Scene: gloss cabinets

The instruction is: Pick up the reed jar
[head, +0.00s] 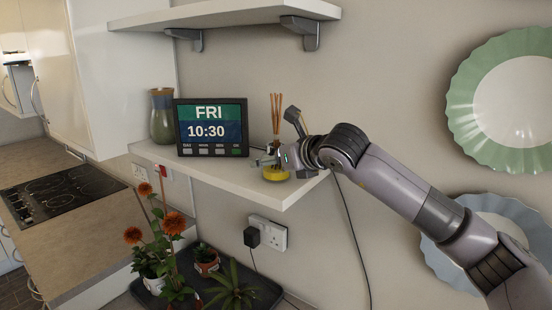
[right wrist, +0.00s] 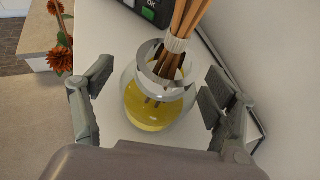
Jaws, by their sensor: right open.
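The reed jar (right wrist: 158,108) is a round clear glass jar with yellow liquid and several brown reed sticks (right wrist: 184,22) rising from its neck. In the head view the jar (head: 275,174) stands upright near the right end of the lower white shelf, partly hidden by my right gripper. My right gripper (head: 279,142) is open at the jar. In the right wrist view its fingers (right wrist: 160,95) are spread, one on each side of the glass, with a gap at the left. I cannot tell whether the right finger touches it. My left gripper is out of view.
A digital clock (head: 210,128) and a green-brown vase (head: 162,117) stand left of the jar on the shelf (head: 262,196). An upper shelf (head: 225,14) hangs above. Potted plants (head: 233,291) sit below. Plates (head: 468,108) hang on the wall to the right.

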